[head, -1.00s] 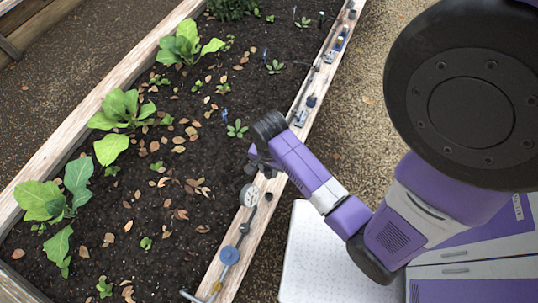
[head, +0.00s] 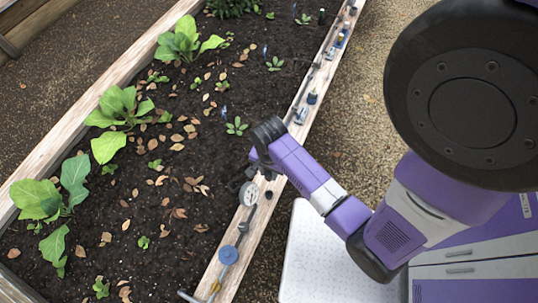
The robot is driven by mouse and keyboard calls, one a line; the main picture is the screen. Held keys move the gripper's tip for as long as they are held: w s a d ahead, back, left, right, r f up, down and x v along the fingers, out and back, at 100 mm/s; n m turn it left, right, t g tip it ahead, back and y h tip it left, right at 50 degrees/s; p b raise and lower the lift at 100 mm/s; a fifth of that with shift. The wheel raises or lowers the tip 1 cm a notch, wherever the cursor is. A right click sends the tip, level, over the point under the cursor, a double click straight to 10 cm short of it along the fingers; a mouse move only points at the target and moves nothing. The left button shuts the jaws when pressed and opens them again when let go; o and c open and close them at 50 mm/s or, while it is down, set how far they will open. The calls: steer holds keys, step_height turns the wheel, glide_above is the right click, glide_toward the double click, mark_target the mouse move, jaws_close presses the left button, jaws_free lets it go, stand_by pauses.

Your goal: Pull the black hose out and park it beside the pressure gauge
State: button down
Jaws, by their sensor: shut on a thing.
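The pressure gauge (head: 248,194) has a round white dial and sits on the wooden edge of the bed, in line with the grey pipe. My gripper (head: 251,173) is just above and behind the gauge, low over the bed's inner edge. It is shut on a small dark piece, which I take to be the black hose (head: 237,186). That piece shows only in part, at the gauge's upper left. The wrist hides most of the grip, and I cannot tell whether the piece touches the gauge or the soil.
A blue round knob (head: 229,255) and a grey pipe run along the near edge. A small black fitting (head: 268,194) stands right of the gauge. Further valves (head: 301,116) line the far edge. Leafy plants (head: 60,192) and dry leaves cover the soil (head: 190,215).

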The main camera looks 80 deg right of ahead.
step_height(320, 180, down, 15)
steer(key=b, duration=0.8)
stand_by(2.0)
steer(key=shift+p, duration=0.4)
stand_by(1.1)
steer(key=shift+f+b, duration=1.25)
steer(key=shift+f, duration=0.7)
steer(key=c, duration=0.5)
jaws_free()
steer(key=shift+r, duration=0.15)
